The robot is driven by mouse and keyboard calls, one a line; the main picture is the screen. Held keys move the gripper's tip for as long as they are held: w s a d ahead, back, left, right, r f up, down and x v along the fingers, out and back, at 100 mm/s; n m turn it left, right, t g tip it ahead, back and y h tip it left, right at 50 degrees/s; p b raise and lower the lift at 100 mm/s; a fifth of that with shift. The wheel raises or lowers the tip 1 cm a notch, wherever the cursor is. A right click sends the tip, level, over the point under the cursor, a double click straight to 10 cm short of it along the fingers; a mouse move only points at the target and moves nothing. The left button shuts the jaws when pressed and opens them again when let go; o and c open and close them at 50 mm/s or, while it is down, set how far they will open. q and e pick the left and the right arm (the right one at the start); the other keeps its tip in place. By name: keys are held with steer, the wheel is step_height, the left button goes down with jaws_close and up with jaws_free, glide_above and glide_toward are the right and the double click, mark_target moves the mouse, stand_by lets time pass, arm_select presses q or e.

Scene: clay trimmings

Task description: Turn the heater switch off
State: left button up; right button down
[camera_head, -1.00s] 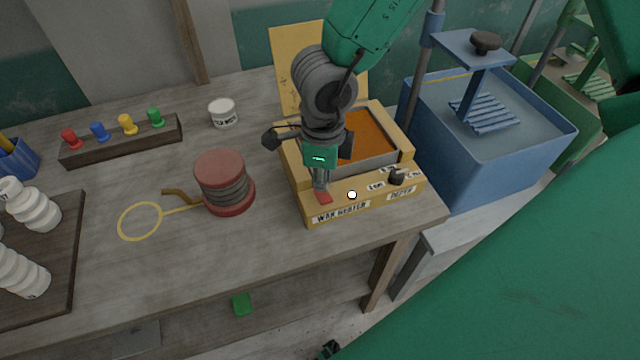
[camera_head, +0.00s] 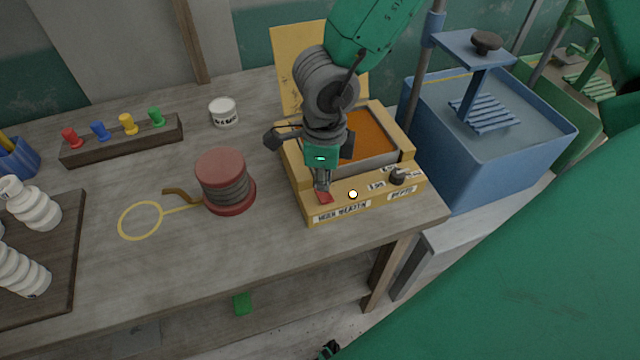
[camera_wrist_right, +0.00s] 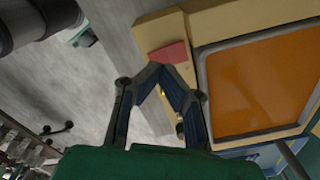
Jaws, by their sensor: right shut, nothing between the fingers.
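The wax heater (camera_head: 310,212) is a yellow box with orange wax in its pan, near the table's front right. Its red switch (camera_head: 326,198) is on the front left of the box and also shows in the right wrist view (camera_wrist_right: 169,54). My right gripper (camera_head: 323,187) is shut and empty, with its fingertips right at the switch and hiding part of it. In the right wrist view the closed fingertips (camera_wrist_right: 157,69) lie just beside the red switch; I cannot tell whether they touch it. My left gripper is not in view.
A black knob (camera_head: 397,176) is on the heater's front right, and its yellow lid (camera_head: 290,60) stands open behind. A red spool (camera_head: 222,180) stands left of the heater. A blue basin (camera_head: 500,165) is to the right. Bare tabletop lies in front of the spool.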

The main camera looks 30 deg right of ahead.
mark_target(326, 197)
steer(key=shift+d+f, duration=0.5)
arm_select(q)
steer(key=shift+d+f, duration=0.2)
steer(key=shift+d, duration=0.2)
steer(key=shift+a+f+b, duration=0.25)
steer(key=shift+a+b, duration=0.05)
steer(key=shift+b, duration=0.1)
arm_select(e)
steer(key=shift+a+f, duration=0.3)
steer(key=shift+a, duration=0.1)
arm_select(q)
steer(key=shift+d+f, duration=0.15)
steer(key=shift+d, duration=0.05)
arm_select(e)
steer(key=shift+d+f, duration=0.3)
steer(key=shift+f, duration=0.1)
arm_select(q)
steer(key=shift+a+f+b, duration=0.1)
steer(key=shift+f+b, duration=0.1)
steer(key=shift+b, duration=0.2)
arm_select(e)
steer(key=shift+a+f, duration=0.2)
steer(key=shift+f, duration=0.05)
